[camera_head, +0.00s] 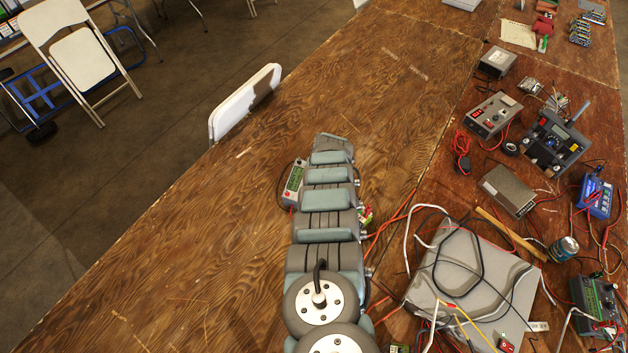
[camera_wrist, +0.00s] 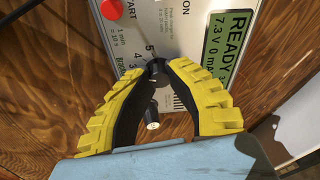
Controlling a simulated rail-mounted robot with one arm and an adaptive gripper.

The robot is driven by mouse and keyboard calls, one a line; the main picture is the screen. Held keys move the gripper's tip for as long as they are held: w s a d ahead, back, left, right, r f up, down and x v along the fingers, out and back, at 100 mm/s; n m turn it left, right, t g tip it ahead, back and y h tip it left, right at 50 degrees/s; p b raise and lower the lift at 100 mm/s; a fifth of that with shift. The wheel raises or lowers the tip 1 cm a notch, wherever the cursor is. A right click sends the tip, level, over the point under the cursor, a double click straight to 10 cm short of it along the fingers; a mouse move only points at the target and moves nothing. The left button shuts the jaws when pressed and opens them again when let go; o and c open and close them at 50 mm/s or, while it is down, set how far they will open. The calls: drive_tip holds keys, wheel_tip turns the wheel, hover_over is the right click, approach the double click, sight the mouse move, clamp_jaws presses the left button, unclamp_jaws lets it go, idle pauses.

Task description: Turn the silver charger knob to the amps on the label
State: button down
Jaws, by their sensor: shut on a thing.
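The charger (camera_wrist: 180,30) shows in the wrist view as a pale panel with printed numbers, a red button (camera_wrist: 112,9) and a green display (camera_wrist: 226,45) reading READY and 7.3 V. My gripper (camera_wrist: 158,68) has yellow-padded black fingers, and its tips meet on the small dark charger knob (camera_wrist: 157,66) beside the printed 3, 4 and 5. The fingertips hide most of the knob, so I cannot tell its setting. In the head view the charger (camera_head: 293,180) sits on the table, partly hidden behind my arm. I cannot read an amps label in either view.
A short dark rod with a light tip (camera_wrist: 152,122) shows between my fingers. Right of my arm are red wires, a large grey case (camera_head: 470,285) and several electrical devices. The wooden table (camera_head: 200,260) is mostly clear on the left.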

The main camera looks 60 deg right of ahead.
drive_tip(key=shift+f, duration=0.1)
drive_tip(key=c, duration=1.2)
unclamp_jaws()
